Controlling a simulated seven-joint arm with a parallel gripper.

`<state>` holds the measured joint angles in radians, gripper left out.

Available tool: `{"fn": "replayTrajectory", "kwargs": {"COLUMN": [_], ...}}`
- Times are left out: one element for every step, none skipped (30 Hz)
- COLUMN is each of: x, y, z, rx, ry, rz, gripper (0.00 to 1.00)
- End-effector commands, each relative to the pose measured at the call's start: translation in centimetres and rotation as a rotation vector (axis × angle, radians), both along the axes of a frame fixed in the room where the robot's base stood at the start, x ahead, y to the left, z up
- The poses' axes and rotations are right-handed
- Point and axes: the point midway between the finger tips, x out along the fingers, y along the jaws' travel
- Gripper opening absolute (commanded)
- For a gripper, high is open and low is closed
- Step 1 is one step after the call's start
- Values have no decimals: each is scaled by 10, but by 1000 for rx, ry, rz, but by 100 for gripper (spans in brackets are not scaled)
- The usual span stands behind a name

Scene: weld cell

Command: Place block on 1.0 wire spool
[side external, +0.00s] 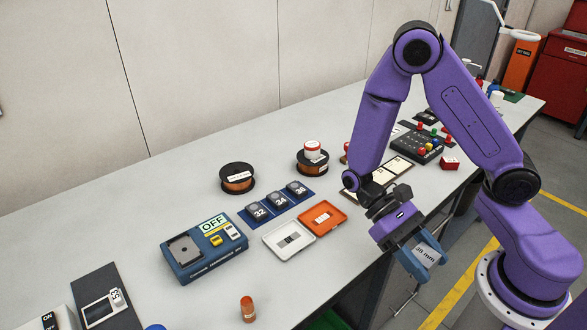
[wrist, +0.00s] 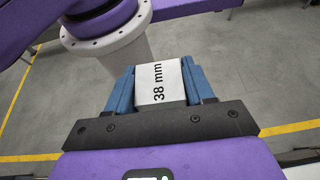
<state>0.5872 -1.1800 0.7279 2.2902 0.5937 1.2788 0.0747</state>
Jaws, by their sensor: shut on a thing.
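My gripper (side external: 424,258) is shut on a white block marked "38 mm" (wrist: 160,83), with a blue finger on each side in the wrist view. In the side view the block (side external: 429,251) is held out past the table's front edge, above the floor. Two dark-rimmed spools with copper-coloured wire stand at the back of the table. The left spool (side external: 237,183) has a white label on its top, too small to read. The right spool (side external: 311,168) carries a white round item with a red band (side external: 312,150); its own label cannot be read.
A blue strip with tiles marked 32, 34 and 36 (side external: 276,203) lies in front of the spools. A white and orange open case (side external: 290,237), a blue "OFF" box (side external: 203,252) and an orange cylinder (side external: 247,309) are nearer. A button panel (side external: 418,146) stands further right.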

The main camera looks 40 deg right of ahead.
Motion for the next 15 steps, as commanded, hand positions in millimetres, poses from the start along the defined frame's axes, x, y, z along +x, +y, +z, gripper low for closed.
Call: {"fn": "replayTrajectory", "kwargs": {"x": [10,16,25,32,40,50,59,68,81,90,101,114,125,136,151], "y": [15,24,36,44,52,62,69,76,84,90,96,102,106,110,114], "z": [0,1,1,2,3,4,5,6,8,10,12,14,16,18,21], "rx": [2,1,2,2,2,2,3,3,3,4,3,4,3,4,4], "ry": [0,0,0,0,0,0,0,0,0,0,0,-1,-1,0,0], "rz": [-105,-167,-250,-310,-372,-453,-513,-575,-655,-713,-774,-852,-913,-972,-1050], "gripper": [14,14,14,14,14,14,14,14,14,14,14,14,14,14,14]}}
